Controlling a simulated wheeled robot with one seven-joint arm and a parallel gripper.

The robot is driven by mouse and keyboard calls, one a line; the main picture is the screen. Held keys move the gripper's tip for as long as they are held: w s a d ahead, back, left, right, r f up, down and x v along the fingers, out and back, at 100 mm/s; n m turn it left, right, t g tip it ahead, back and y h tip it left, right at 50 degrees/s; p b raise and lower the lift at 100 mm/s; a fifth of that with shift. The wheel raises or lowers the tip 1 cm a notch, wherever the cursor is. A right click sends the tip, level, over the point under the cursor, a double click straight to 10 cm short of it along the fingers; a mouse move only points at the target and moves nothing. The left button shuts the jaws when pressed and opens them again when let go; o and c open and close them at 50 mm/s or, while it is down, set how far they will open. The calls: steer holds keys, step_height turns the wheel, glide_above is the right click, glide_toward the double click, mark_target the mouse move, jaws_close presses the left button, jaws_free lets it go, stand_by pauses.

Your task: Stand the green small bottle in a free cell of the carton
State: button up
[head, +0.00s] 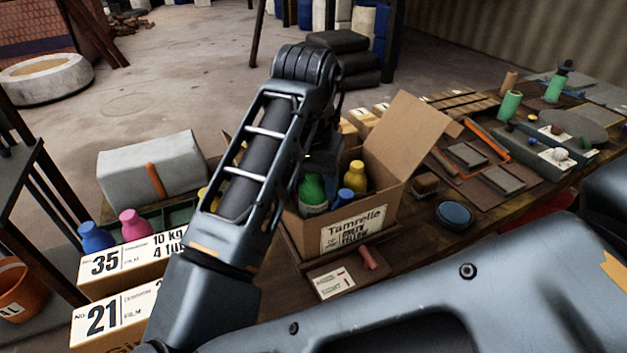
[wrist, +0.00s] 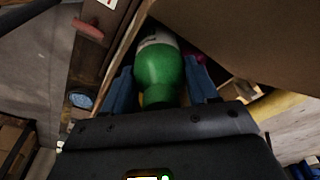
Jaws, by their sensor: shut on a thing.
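The green small bottle (head: 313,190) shows inside the open top of the cardboard carton (head: 308,236), at its left part, below my wrist. In the wrist view my gripper (wrist: 160,85) is shut on the green bottle (wrist: 158,62), with a blue finger on each side. A yellow bottle (head: 356,178) and a blue bottle (head: 343,199) stand in the carton to the right of the green one. The carton's dividers and the green bottle's base are hidden, so I cannot tell whether it touches the cell floor.
The carton's raised flap (head: 402,135) stands at the right. A blue bottle (head: 96,237) and a pink bottle (head: 132,224) are at left, behind numbered boxes (head: 120,262). A round blue tin (head: 454,214) and several tools lie on the bench to the right.

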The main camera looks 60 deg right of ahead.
steer(key=o, duration=1.3)
steer(key=shift+o, duration=0.2)
steer(key=shift+r, duration=0.1)
step_height(320, 180, up, 10)
steer(key=p, duration=0.9)
